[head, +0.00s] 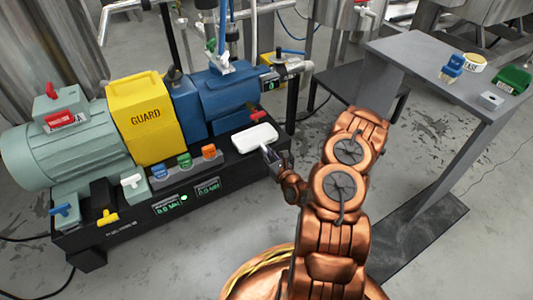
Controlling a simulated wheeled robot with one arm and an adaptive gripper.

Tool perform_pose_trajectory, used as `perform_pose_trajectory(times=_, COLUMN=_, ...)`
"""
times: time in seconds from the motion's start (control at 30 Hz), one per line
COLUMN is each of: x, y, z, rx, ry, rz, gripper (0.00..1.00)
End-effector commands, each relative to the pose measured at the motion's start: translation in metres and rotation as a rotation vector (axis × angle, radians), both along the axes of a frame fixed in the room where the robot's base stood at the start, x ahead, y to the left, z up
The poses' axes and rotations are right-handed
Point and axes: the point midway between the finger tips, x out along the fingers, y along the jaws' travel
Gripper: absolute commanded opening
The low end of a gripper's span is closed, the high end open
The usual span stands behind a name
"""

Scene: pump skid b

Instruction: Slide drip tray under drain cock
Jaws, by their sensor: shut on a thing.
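The drip tray (255,135) is a shallow white tray with rounded corners. It lies near the right end of the black pump skid, in front of the blue pump. My gripper (267,152) is shut on its front right edge; my own arm partly hides the fingers. A small red handle (254,114) shows just behind the tray, low by the pump's right end. It may be the drain cock, but it is too small to tell, and I cannot tell whether the tray reaches under it.
The blue pump (228,92), yellow guard (142,115) and grey-green motor (58,150) stand along the skid. Blue, green and orange blocks (184,160) sit left of the tray. A grey table (432,62) with several small items is at the right.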

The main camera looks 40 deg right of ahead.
Motion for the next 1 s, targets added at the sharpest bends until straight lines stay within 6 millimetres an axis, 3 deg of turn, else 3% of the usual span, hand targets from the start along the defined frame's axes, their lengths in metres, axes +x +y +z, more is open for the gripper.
perform_pose_trajectory(times=1.0, x=0.0002, y=0.0008, z=-0.0071, rx=0.0, ry=0.0, rz=0.001, gripper=0.0)
